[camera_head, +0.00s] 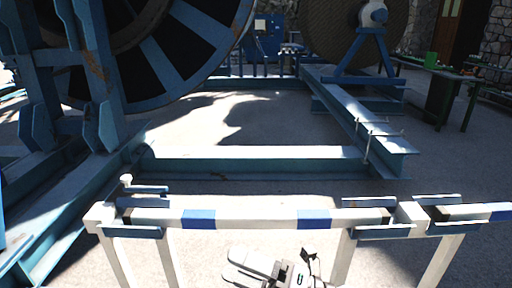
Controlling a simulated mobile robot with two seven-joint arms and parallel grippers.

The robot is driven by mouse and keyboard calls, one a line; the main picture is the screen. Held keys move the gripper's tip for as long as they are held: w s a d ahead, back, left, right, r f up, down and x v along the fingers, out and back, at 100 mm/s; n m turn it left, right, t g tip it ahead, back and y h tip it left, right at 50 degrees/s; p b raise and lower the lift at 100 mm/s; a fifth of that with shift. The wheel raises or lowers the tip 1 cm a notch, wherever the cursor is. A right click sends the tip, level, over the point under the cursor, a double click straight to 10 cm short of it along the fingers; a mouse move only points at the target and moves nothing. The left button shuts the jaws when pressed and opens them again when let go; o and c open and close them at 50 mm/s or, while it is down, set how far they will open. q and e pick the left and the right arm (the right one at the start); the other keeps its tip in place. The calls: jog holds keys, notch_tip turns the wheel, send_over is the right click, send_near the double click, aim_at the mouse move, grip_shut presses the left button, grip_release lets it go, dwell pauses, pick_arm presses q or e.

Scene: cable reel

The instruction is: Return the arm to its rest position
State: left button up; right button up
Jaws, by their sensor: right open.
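My right gripper (288,271) shows at the bottom centre of the head view, partly cut off by the lower edge. It is open, and I see nothing held in it. It appears below the white and blue barrier rail (255,219), between the barrier's legs. My left gripper is not in view.
The barrier spans the foreground, with a second section (480,212) at the right. Behind it is a blue steel frame (250,158) with a large cable reel (190,62) at the left. A green table (442,90) with small items stands at the back right. Bare ground lies inside the frame.

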jog(key=d+f+m+t+h, duration=1.1)
jog(key=d+f+m+h, duration=0.15)
jog(key=m, duration=1.05)
pick_arm(q)
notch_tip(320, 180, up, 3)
jog(key=p, duration=0.3)
pick_arm(e)
jog(key=s+d+f+m+g+h, duration=0.5)
jog(key=s+d+f+m, duration=0.5)
jog(key=s, duration=0.3)
jog(key=shift+d+f+g+h, duration=0.15)
jog(key=shift+f+g+h, duration=0.25)
jog(key=shift+g, duration=0.1)
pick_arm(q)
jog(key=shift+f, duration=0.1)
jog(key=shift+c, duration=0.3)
pick_arm(e)
jog(key=shift+f, duration=0.1)
